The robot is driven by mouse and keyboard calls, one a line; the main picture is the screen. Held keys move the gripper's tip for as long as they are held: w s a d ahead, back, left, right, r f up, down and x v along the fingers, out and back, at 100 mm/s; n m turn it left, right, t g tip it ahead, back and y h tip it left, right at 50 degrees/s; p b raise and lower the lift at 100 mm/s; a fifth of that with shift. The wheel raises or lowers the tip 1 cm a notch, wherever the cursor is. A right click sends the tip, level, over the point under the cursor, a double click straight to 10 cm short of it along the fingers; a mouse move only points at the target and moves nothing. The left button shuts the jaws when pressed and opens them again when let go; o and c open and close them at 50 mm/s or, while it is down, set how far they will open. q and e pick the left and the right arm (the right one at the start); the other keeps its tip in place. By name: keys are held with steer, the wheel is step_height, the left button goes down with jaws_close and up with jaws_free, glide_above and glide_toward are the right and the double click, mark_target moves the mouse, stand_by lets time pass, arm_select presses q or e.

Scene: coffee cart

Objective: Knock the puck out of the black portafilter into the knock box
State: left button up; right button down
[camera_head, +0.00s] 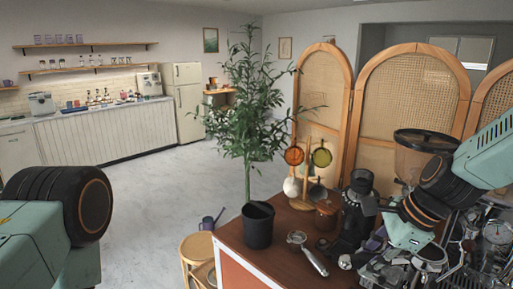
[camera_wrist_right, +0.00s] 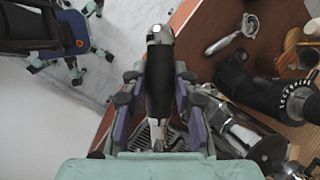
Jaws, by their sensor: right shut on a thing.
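The black portafilter shows in the right wrist view as a black handle (camera_wrist_right: 160,85) with a chrome end cap. It lies between the closed fingers of my right gripper (camera_wrist_right: 158,98). Its basket end and any puck are hidden. In the head view my right gripper (camera_head: 385,266) is low over the right part of the cart, among dark equipment, and the held handle is hard to make out. A black open container (camera_head: 257,229) stands at the cart's left corner; I cannot tell whether it is the knock box. My left gripper is not in view.
A metal portafilter (camera_head: 308,252) lies on the brown cart top (camera_head: 270,262), also seen in the right wrist view (camera_wrist_right: 235,36). A black grinder (camera_head: 358,205) and hanging pans (camera_head: 294,155) stand behind it. A tall plant (camera_head: 245,110) rises behind the container. Cart's front left is mostly clear.

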steer(key=s+a+f+n+g+b, duration=0.1)
steer(key=s+f+n+g+b, duration=0.1)
steer(key=f+n+b, duration=0.4)
steer(key=s+a+f+n+g+h+b, duration=0.1)
steer(key=s+f+n+b, duration=0.4)
steer(key=f+b, duration=0.5)
steer(key=s+a+f+n+g+b, duration=0.2)
steer(key=s+f+n+g+b, duration=0.2)
steer(key=f, duration=1.3)
steer(key=n+b, duration=0.3)
steer(key=b, duration=0.2)
steer(key=shift+a+f+n+h, duration=0.15)
steer(key=shift+a+n+h, duration=0.2)
steer(key=shift+n+h, duration=0.05)
steer(key=shift+w, duration=0.2)
steer(key=shift+s, duration=0.15)
